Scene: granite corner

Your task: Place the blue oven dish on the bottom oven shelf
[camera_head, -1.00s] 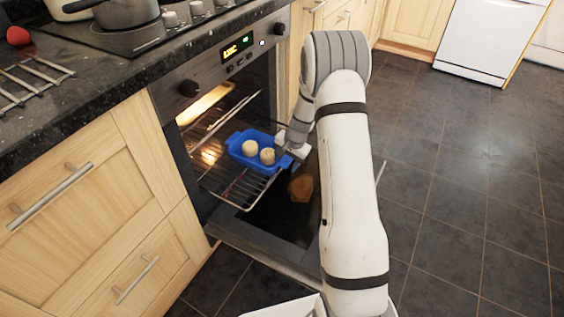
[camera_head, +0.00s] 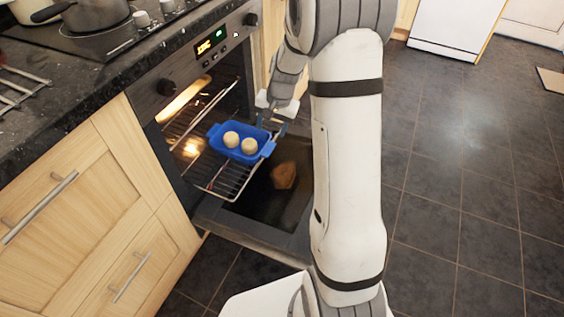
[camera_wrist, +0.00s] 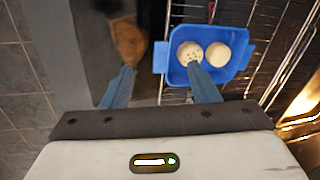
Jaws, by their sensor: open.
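The blue oven dish (camera_head: 233,151) sits on a pulled-out wire oven shelf (camera_head: 215,186) and holds two pale round pieces (camera_head: 240,141). Another rack (camera_head: 212,118) shows above it inside the oven. My gripper (camera_head: 273,120) is open at the dish's far right end. In the wrist view, the blue dish (camera_wrist: 233,78) lies ahead and right of centre. The right finger of my gripper (camera_wrist: 161,68) overlaps the dish's inside in the picture, while the left finger is outside it. The dish's near-left handle shows between them. I cannot tell whether a finger touches the dish.
The oven door (camera_head: 262,238) is folded down below the shelf, with a brown patch (camera_head: 283,175) on its dark glass. Wooden drawers (camera_head: 85,200) and a dark worktop (camera_head: 70,95) stand left.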

